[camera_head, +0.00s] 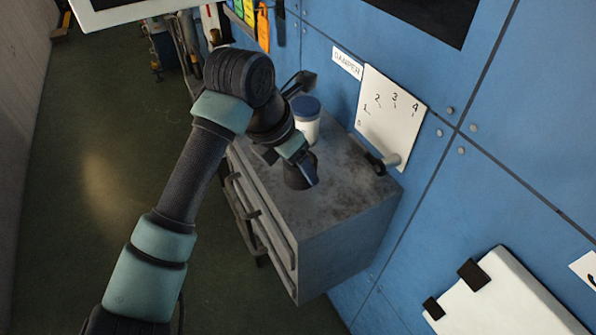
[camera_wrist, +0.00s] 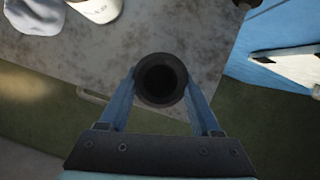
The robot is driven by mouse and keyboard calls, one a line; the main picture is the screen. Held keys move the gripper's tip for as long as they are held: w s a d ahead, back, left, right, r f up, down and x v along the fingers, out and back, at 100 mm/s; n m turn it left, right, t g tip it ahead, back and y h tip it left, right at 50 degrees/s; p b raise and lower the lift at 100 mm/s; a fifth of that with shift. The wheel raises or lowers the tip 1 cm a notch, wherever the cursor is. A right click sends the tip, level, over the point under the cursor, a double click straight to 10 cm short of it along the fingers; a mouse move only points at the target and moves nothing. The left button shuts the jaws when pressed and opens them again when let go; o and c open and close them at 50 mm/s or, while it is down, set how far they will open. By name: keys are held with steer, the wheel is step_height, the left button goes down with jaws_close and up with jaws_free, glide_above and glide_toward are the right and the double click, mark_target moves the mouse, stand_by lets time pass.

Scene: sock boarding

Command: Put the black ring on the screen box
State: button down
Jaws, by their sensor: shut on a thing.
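My gripper (camera_wrist: 160,88) has its two blue fingers closed on either side of the black ring (camera_wrist: 160,101), a round, thick-walled dark piece with a dark opening. In the head view the ring (camera_head: 298,177) shows as a dark, short cylinder beneath my gripper (camera_head: 306,168), over the worn grey top of the cabinet. I cannot tell whether it touches that top. A white-edged panel (camera_head: 88,14) is cut off at the upper left, and a dark screen-like panel (camera_head: 432,12) is on the blue wall. I cannot tell whether either is the screen box.
A white jar with a blue lid (camera_head: 307,126) stands on the grey cabinet (camera_head: 345,225), behind my gripper. A white damper plate (camera_head: 392,118) with a lever (camera_head: 382,163) is on the wall to the right. Open green floor (camera_head: 110,180) lies left of the cabinet.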

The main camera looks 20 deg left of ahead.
mark_target(298, 177)
step_height(298, 177, down, 3)
jaws_free()
stand_by(0.3)
steer(key=b+v, duration=0.1)
steer(key=v, duration=1.1)
